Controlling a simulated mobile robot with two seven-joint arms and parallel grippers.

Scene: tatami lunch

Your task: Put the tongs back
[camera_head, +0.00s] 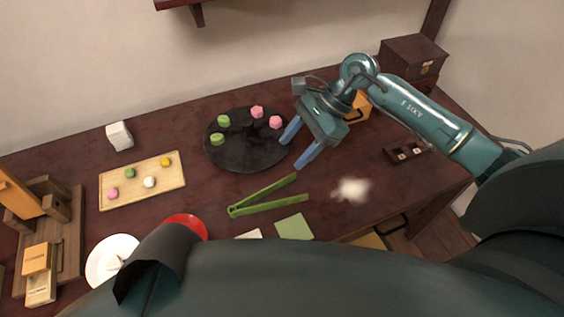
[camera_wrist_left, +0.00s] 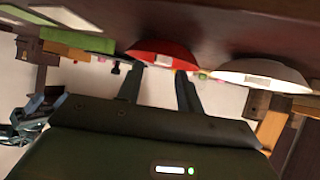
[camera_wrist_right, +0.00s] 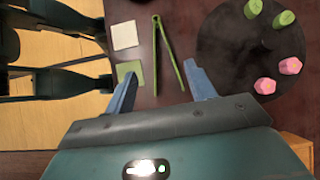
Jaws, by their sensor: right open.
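The green tongs (camera_head: 268,202) lie on the dark table, spread in a V. Their joined end points left and their free ends point right in the head view. They also show in the right wrist view (camera_wrist_right: 171,56), with the free ends toward my gripper. My right gripper (camera_head: 294,152) is open and empty, above the table beside the round black plate (camera_head: 245,160). In the right wrist view its fingers (camera_wrist_right: 162,78) stand apart on either side of the tongs' free ends, not closed on them. My left gripper (camera_wrist_left: 158,76) has its fingers apart, with nothing visible between them.
Green and pink sweets sit on the black plate. A wooden tray (camera_head: 110,198) with several small sweets lies to its left. A red bowl (camera_head: 186,222), a white dish (camera_head: 97,269) and a green square (camera_head: 294,227) are near the front edge. Dark boxes (camera_head: 408,62) stand back right.

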